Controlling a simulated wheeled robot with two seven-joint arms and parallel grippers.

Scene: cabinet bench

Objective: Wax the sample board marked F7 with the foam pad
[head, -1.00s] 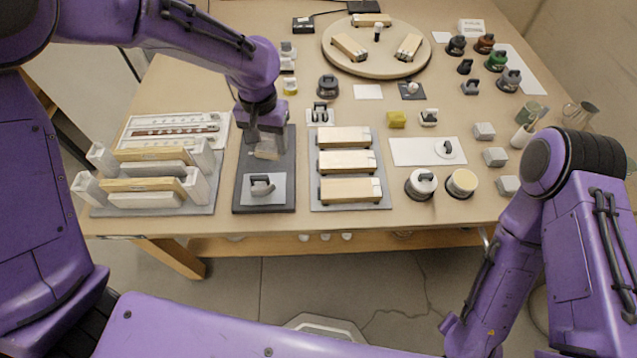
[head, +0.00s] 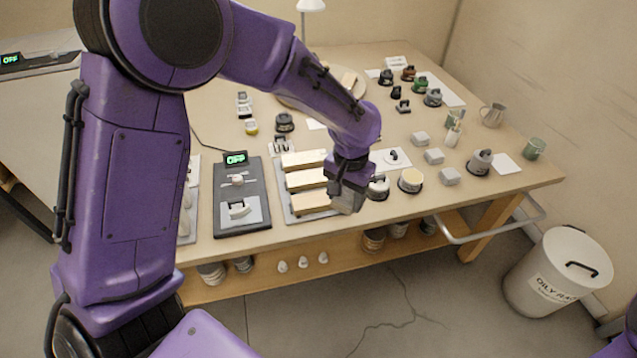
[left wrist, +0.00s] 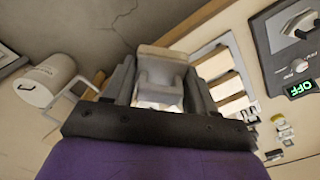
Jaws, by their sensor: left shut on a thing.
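My left gripper (head: 348,188) is shut on a pale grey-beige block (head: 346,204), held near the front right corner of the grey tray (head: 289,215). In the left wrist view the held block (left wrist: 161,66) sits between the fingers (left wrist: 160,88) and has a raised, saddle-like grip; I cannot confirm that it is the foam pad. Three pale wooden sample boards lie on the tray: back (head: 303,159), middle (head: 305,179) and front (head: 310,201). No F7 mark is readable. The front board's right end is close to or behind my gripper. My right gripper is not in view.
A dark device (head: 228,206) with a lit OFF display (head: 236,158) stands left of the tray. Several tins, including a cream-topped one (head: 411,178), and grey blocks (head: 434,156) stand to the right. A white bin (head: 556,270) is on the floor at the right.

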